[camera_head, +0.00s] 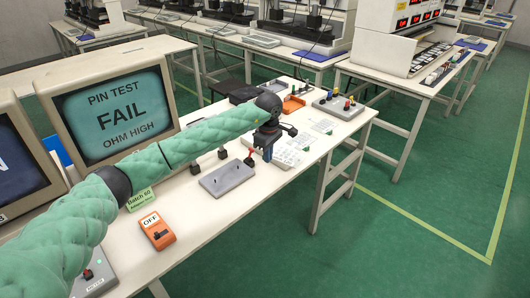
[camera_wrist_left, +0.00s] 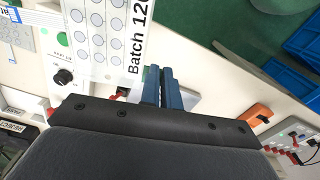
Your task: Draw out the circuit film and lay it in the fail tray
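The circuit film is probably the white sheet with rows of pale circles and a "Batch 120" label (camera_wrist_left: 113,35) in the left wrist view. A pale keypad-like sheet also shows in the head view (camera_head: 287,152). My left gripper (camera_head: 267,155) points down at the table beside that sheet. In the left wrist view its blue fingers (camera_wrist_left: 161,88) are together, with no film clearly between them. The fail tray cannot be picked out for certain; a dark tray (camera_wrist_left: 14,150) lies by a "REJECT" label at the lower left. My right gripper is not in view.
A monitor (camera_head: 115,105) reads "PIN TEST FAIL OHM HIGH". A grey plate (camera_head: 228,179) and an orange "OFF" device (camera_head: 157,231) lie nearer. Blue crates (camera_wrist_left: 301,48) lie beyond the table edge.

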